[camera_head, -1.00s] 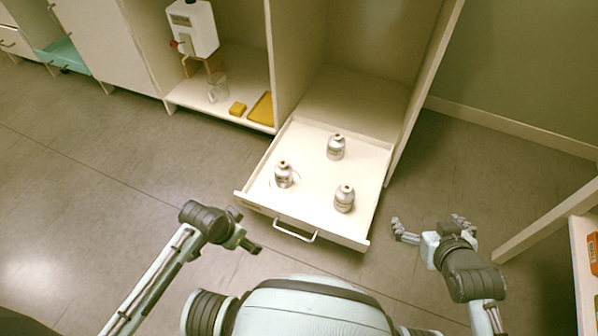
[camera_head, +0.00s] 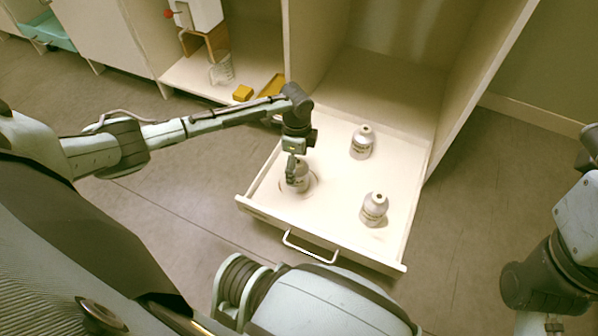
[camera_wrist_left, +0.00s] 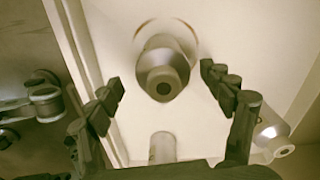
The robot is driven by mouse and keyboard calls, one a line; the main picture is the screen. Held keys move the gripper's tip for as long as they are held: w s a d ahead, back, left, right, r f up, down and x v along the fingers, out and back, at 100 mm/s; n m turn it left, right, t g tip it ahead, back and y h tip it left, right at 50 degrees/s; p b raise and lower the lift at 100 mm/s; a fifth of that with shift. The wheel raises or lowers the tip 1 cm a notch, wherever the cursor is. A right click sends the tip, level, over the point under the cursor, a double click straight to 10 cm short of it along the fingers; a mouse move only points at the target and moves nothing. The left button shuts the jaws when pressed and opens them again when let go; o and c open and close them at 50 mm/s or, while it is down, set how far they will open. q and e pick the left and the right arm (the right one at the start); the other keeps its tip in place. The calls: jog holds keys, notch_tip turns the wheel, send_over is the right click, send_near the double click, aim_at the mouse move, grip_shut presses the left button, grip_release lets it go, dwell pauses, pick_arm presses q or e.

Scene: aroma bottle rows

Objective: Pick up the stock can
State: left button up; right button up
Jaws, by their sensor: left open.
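Three silver cans with narrow necks stand upright in the pulled-out white drawer (camera_head: 330,215). In the head view, one can (camera_head: 299,178) is at the left on a ring mark, one can (camera_head: 361,143) is at the back, and one can (camera_head: 374,209) is at the front right. The frames do not show which is named the stock can. My left gripper (camera_head: 292,168) points down at the left can and partly hides it. In the left wrist view, its fingers (camera_wrist_left: 160,78) are open, with that can between them in the picture; contact cannot be told. My right gripper is out of view.
The drawer's front handle (camera_head: 309,249) faces me. Left of the drawer, a shelf holds a glass beaker (camera_head: 221,70), a yellow block (camera_head: 242,92) and a yellow tray (camera_head: 270,86) behind my left arm. The cabinet wall (camera_head: 480,90) rises at the right.

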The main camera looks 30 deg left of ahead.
pick_arm(q)
jog(key=f+b, duration=0.1)
jog(key=f, duration=0.2)
jog(key=f+b, duration=0.2)
jog(key=f, duration=0.2)
jog(key=shift+w+a, duration=0.15)
jog(key=shift+a, duration=0.05)
jog(key=shift+c, duration=0.6)
jog(key=c, duration=1.4)
jog(key=shift+c, duration=0.8)
jog(key=shift+r, duration=0.15)
